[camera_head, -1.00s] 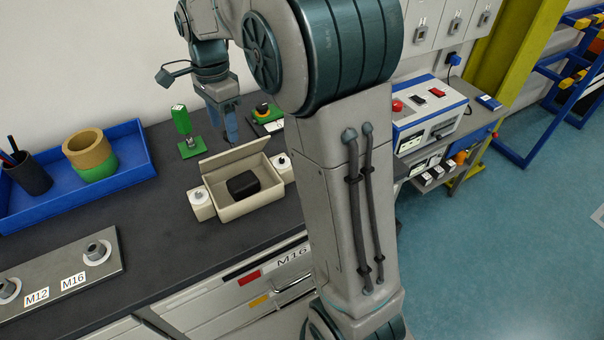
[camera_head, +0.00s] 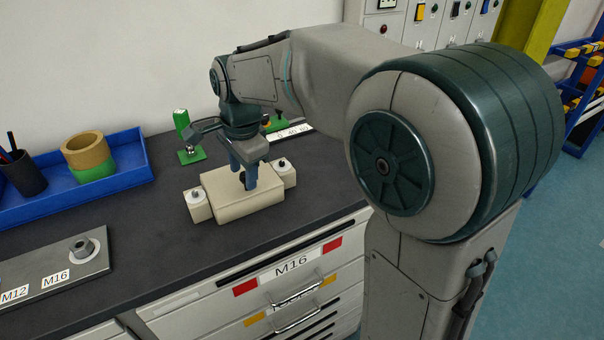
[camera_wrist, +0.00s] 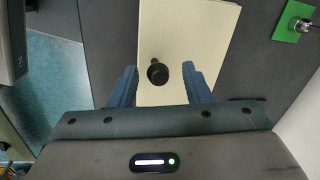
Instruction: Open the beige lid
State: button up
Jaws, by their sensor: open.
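The beige box stands on the dark bench with its beige lid (camera_head: 215,186) down flat over it, so the inside is hidden. The lid also fills the middle of the wrist view (camera_wrist: 188,40). A black knob (camera_wrist: 158,72) stands up from the lid. My gripper (camera_head: 246,180) is right over the lid, pointing down. Its blue fingers (camera_wrist: 160,88) are open, one on each side of the knob, and apart from it in the wrist view. In the head view the fingers partly hide the knob.
White blocks with dark-topped fittings flank the box, one left (camera_head: 198,205) and one right (camera_head: 284,172). A green stand (camera_head: 186,140) is behind it. A blue tray (camera_head: 125,172) with a cup and rings lies left. Bare bench lies in front.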

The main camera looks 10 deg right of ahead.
notch_tip(320, 180, up, 14)
jog(key=s+d+f, duration=0.1)
jog(key=s+d, duration=0.1)
jog(key=s, duration=0.1)
jog(key=s+d+f+n+t+p, duration=0.1)
jog(key=s+d+f+n+p, duration=0.1)
jog(key=s+d+n, duration=0.3)
jog(key=shift+s+d+f+p, duration=0.3)
jog(key=shift+s+d+f, duration=0.25)
jog(key=shift+s+d, duration=0.1)
jog(key=s+d+f+n, duration=0.5)
jog(key=s+f+n, duration=0.2)
jog(key=s+f, duration=0.3)
jog(key=shift+d+f+n+t+h, duration=0.3)
jog(key=shift+d+f+t+h, duration=0.1)
jog(key=shift+f, duration=0.3)
